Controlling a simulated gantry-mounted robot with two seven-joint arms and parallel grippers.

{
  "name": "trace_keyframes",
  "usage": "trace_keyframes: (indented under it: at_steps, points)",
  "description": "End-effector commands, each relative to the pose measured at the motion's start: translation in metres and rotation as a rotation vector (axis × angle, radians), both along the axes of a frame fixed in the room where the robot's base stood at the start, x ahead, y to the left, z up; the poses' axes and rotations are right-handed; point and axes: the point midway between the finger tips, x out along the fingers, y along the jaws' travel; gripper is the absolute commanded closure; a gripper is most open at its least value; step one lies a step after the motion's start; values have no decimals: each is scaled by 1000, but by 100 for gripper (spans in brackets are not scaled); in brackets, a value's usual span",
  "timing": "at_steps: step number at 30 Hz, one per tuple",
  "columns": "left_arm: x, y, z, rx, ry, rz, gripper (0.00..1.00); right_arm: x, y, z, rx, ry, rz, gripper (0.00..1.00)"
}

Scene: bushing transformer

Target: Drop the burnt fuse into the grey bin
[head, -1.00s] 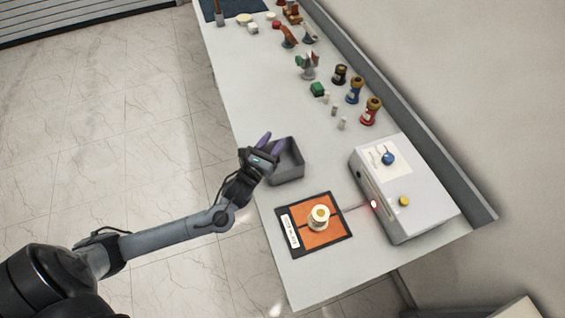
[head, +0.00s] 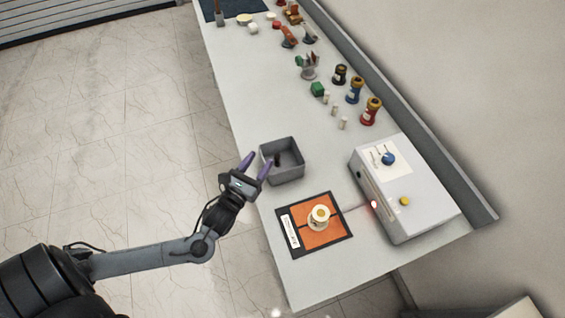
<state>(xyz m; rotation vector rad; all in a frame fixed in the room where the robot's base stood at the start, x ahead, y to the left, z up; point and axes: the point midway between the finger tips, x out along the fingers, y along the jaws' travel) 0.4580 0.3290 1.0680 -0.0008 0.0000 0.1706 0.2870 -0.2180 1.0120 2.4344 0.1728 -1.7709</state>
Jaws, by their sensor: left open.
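The grey bin (head: 296,172) is an open square box standing on the table's near left edge. A small dark piece (head: 278,159), which looks like the burnt fuse, lies inside the bin by its left wall. My left gripper (head: 257,165) has purple fingers spread apart with nothing between them. It is just left of the bin, with its fingertips close to the bin's left rim. My right gripper is not in the picture.
An orange pad with a black border (head: 330,238) holds a cream cylinder (head: 319,217). A white box with knobs (head: 410,190) stands at the right. Red (head: 371,112), blue (head: 355,90) and black pieces, pale small cylinders and a green block (head: 318,89) stand farther back.

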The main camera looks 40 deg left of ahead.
Motion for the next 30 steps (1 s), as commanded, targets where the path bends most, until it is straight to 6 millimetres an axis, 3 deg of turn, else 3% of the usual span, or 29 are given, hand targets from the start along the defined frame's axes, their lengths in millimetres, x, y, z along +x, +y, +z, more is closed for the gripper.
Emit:
trace_keyframes:
  at_steps: [7, 23, 27, 30]
  points:
    - [-21, -4, 0, 1, 0, -1, 48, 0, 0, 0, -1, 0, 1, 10]
    - [-24, -4, -2, -1, 5, 0, 48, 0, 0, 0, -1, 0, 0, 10]
    - [-31, -7, -10, -41, 17, 29, 48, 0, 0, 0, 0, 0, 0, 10]
    - [-35, -11, -5, -106, 8, 60, 48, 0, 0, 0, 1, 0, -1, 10]
